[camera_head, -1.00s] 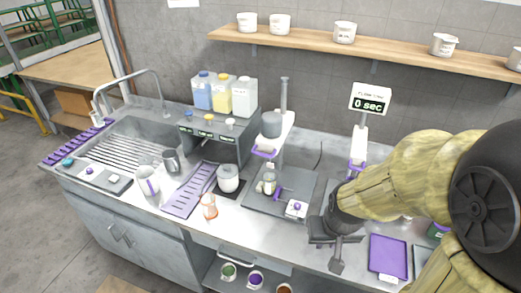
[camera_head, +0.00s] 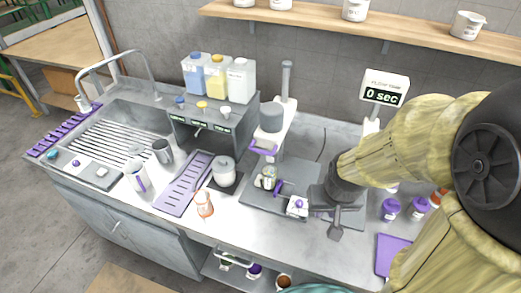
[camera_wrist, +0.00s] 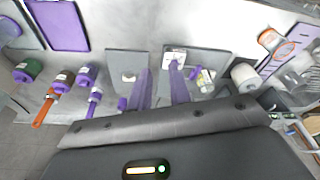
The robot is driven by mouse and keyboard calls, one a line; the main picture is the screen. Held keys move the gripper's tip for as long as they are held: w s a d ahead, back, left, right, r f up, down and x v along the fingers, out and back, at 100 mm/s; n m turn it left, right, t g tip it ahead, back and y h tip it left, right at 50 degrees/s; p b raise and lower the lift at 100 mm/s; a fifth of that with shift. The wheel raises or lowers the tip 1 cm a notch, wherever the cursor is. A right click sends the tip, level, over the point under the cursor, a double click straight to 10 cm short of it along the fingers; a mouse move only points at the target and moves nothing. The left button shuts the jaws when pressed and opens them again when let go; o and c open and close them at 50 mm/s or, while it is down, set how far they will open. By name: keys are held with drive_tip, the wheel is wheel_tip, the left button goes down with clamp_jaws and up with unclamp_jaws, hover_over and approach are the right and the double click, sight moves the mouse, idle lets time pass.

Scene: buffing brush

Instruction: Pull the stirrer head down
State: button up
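The stirrer stands at the back middle of the bench. Its grey cylindrical head (camera_head: 271,117) is high on a white mount on an upright post. A purple handle (camera_head: 263,148) sticks out below the head. The grey stirrer base (camera_head: 265,198) carries a small glass vessel (camera_head: 267,178), a purple part and a white box with a purple knob (camera_head: 298,204). My gripper (camera_head: 336,222) is low, just right of that box and below the head's height. In the wrist view two purplish bars, apparently its fingers (camera_wrist: 160,75), stand apart with nothing seen between them.
A timer display reading 0 sec (camera_head: 384,94) stands behind my arm. Purple-lidded jars (camera_head: 390,208) and a purple tray (camera_head: 391,255) lie to the right. A white pot (camera_head: 223,172) and an orange-tinted beaker (camera_head: 204,203) stand left. A shelf (camera_head: 350,30) runs above.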

drive_tip(key=n+t+h+b, duration=0.1)
drive_tip(key=n+t+h, duration=0.8)
drive_tip(key=t+h, duration=0.4)
approach(260, 152)
drive_tip(key=s+a+g, duration=0.1)
drive_tip(key=s+a, duration=0.4)
drive_tip(key=a, duration=0.1)
drive_tip(key=shift+w+d+f+h, duration=0.15)
drive_tip(key=shift+d+f+h, duration=0.15)
drive_tip(key=shift+f, duration=0.2)
drive_tip(key=shift+d, duration=0.1)
drive_tip(key=p+x, duration=0.6)
drive_tip(key=x, duration=1.1)
drive_tip(key=shift+w+f+p, duration=0.1)
drive_tip(key=shift+w+p, duration=0.1)
drive_tip(key=shift+p, duration=0.2)
